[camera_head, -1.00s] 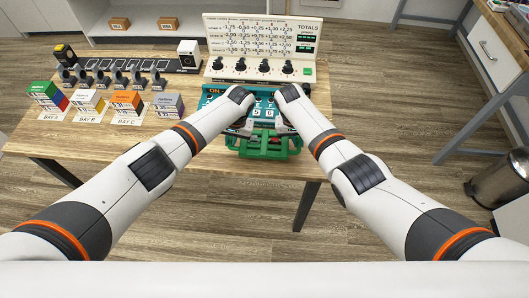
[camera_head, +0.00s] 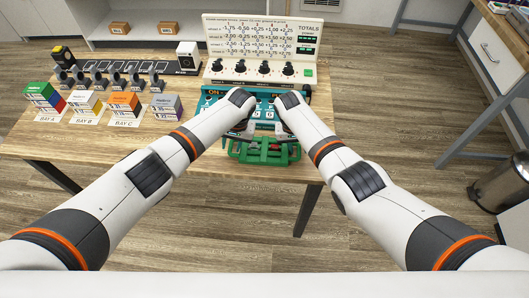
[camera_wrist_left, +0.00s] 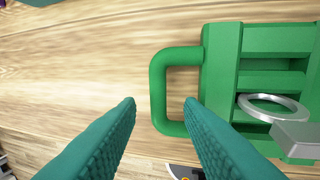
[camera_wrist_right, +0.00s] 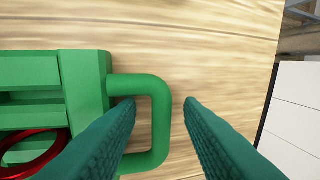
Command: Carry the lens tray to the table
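The green lens tray (camera_head: 262,155) sits on the wooden table (camera_head: 225,168), in front of the teal device and near the table's front edge. In the left wrist view, its end handle (camera_wrist_left: 158,90) runs between the open fingers of my left gripper (camera_wrist_left: 160,102), with a gap on each side. A silver ring (camera_wrist_left: 272,106) lies in the tray. In the right wrist view, the other handle (camera_wrist_right: 162,115) lies between the open fingers of my right gripper (camera_wrist_right: 159,102). A red ring (camera_wrist_right: 32,152) lies in the tray. In the head view my wrists partly hide both grippers.
The teal device (camera_head: 211,95) and a white panel with black knobs (camera_head: 265,69) stand behind the tray. Colored box stacks (camera_head: 125,103) and a row of dark lens holders (camera_head: 115,78) fill the left. Bare tabletop lies left of the tray. A trash bin (camera_head: 500,185) stands right.

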